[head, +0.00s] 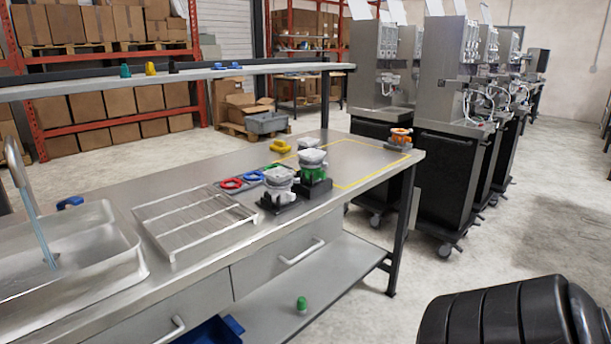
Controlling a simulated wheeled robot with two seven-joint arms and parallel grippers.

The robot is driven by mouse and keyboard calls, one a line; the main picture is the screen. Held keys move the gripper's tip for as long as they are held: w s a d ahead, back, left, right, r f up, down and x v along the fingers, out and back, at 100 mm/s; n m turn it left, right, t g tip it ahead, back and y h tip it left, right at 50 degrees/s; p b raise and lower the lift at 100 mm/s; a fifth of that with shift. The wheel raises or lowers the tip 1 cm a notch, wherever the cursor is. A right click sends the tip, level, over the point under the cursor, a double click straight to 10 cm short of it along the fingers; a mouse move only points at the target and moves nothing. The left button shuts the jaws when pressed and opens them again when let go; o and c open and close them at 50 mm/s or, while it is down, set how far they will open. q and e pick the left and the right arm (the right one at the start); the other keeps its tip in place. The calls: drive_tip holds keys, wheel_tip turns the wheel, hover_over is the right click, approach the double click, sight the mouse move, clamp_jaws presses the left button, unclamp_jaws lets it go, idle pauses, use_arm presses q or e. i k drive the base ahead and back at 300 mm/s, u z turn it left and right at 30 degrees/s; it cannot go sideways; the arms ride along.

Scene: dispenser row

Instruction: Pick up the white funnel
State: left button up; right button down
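I cannot pick out a white funnel with certainty. Two pale grey-white funnel-like pieces stand on the steel table (110,200): a nearer one (279,177) on a black base, and one behind it (312,157) on a green and black base. A smaller pale piece (308,142) sits just behind them, partly hidden. No gripper shows in the head view. A black ribbed part, perhaps of my own arm, fills the bottom right corner, apart from the table.
A wire rack (190,215) and a sink (75,245) lie left of the pieces. Red (231,183), blue and green rings lie beside them. An orange-topped unit (401,137) stands at the table's right end. A yellow outline marks mostly bare tabletop. A raised shelf runs behind.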

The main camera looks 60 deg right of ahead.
sight(288, 174)
drive_tip(key=z, duration=2.9)
drive_tip(key=i, duration=2.15)
drive_tip(key=u, duration=3.1)
